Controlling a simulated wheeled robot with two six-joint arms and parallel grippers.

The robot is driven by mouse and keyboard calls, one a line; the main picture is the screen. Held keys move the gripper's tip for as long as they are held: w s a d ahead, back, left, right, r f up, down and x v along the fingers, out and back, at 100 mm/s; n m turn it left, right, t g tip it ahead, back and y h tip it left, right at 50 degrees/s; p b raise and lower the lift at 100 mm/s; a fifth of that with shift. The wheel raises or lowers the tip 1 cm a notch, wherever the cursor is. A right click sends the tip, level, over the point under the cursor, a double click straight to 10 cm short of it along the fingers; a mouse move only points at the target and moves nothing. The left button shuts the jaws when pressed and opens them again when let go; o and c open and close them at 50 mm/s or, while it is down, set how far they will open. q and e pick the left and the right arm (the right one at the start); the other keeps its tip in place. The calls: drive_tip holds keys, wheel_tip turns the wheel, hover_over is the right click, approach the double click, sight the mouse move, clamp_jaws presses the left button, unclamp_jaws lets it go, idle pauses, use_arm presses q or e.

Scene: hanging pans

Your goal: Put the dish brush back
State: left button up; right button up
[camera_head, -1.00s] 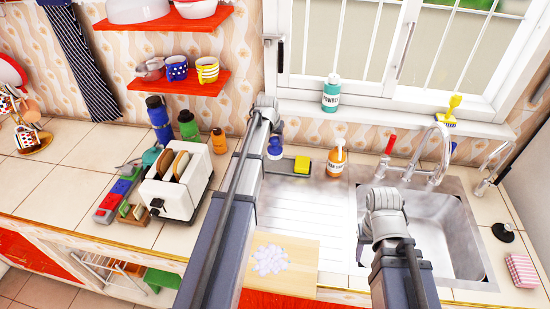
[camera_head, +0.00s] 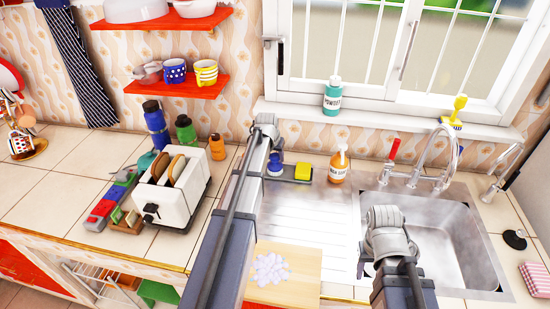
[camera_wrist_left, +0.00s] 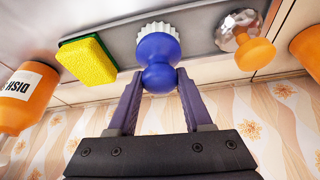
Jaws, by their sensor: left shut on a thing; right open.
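The dish brush has a round blue handle and white bristles. In the left wrist view the brush (camera_wrist_left: 158,60) sits between the fingertips of my left gripper (camera_wrist_left: 160,82), which is shut on its knob. In the head view the brush (camera_head: 275,166) is at the left part of the grey sink tray (camera_head: 289,180), left of the yellow sponge (camera_head: 302,172). The bristles face the tray (camera_wrist_left: 100,20); I cannot tell if they touch it. My right gripper (camera_head: 363,264) is open and empty over the sink's left edge, partly hidden by its wrist.
An orange dish soap bottle (camera_head: 338,169) stands right of the tray. A metal scrubber with an orange knob (camera_wrist_left: 252,50) is beside the brush. The tap (camera_head: 445,165) rises behind the sink basin (camera_head: 450,235). A toaster (camera_head: 174,195) stands left of my left arm.

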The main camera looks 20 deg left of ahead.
use_arm(q)
drive_tip(key=shift+f, duration=0.2)
use_arm(e)
drive_tip(key=shift+f, duration=0.2)
use_arm(q)
drive_tip(key=o, duration=1.2)
drive_tip(key=shift+r, duration=0.15)
use_arm(e)
drive_tip(key=shift+r, duration=0.2)
use_arm(q)
drive_tip(key=p+v, duration=1.1)
drive_tip(key=v, duration=0.1)
drive_tip(key=shift+r, duration=0.1)
use_arm(e)
wheel_tip(320, 180, up, 11)
